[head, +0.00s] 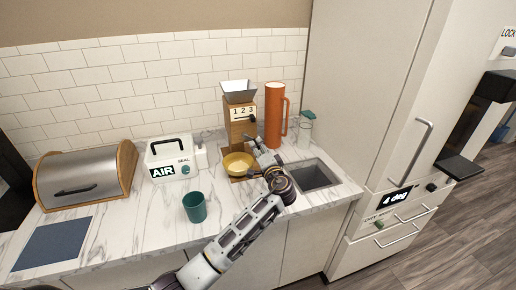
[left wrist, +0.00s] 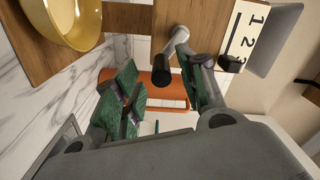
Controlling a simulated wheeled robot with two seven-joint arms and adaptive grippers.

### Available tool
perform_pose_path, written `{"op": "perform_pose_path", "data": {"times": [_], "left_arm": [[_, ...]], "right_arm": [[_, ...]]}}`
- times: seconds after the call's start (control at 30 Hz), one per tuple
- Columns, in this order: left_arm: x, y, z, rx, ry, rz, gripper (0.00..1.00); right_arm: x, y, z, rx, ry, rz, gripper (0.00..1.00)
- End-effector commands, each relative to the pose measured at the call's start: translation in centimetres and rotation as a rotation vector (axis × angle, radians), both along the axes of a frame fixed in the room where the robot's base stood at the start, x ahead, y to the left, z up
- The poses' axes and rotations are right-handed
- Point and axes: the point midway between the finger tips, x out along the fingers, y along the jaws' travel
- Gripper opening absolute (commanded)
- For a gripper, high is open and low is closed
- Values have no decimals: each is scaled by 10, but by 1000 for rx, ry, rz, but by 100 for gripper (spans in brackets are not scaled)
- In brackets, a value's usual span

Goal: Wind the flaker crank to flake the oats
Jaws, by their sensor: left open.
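The wooden flaker (head: 240,128) stands against the tiled wall with a grey hopper on top and a 1-2-3 scale on its front. A yellow bowl (head: 238,165) sits at its foot and also shows in the left wrist view (left wrist: 68,18). The crank (left wrist: 174,42) is a grey arm with a black handle (left wrist: 161,70). My left gripper (head: 258,147) is at the flaker's right side. In the left wrist view its green-padded fingers (left wrist: 158,75) are open, with the black handle in the gap between them; I cannot tell contact. My right gripper is not in view.
An orange jug (head: 274,115) stands close right of the flaker, with glass jars beyond. A sink (head: 315,174) lies right of my gripper. A teal cup (head: 195,207), white AIR box (head: 172,158) and bread bin (head: 87,175) stand left. The front counter is fairly clear.

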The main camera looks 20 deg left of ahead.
Motion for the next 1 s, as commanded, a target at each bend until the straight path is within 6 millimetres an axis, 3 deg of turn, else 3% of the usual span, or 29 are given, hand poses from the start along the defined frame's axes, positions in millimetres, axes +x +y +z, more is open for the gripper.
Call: {"op": "perform_pose_path", "data": {"times": [0.6,1.0], "left_arm": [[-71,-48,0,-2,1,-1,41],[-85,-57,0,-1,-1,-1,41]], "right_arm": [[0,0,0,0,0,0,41],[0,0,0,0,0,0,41]]}}
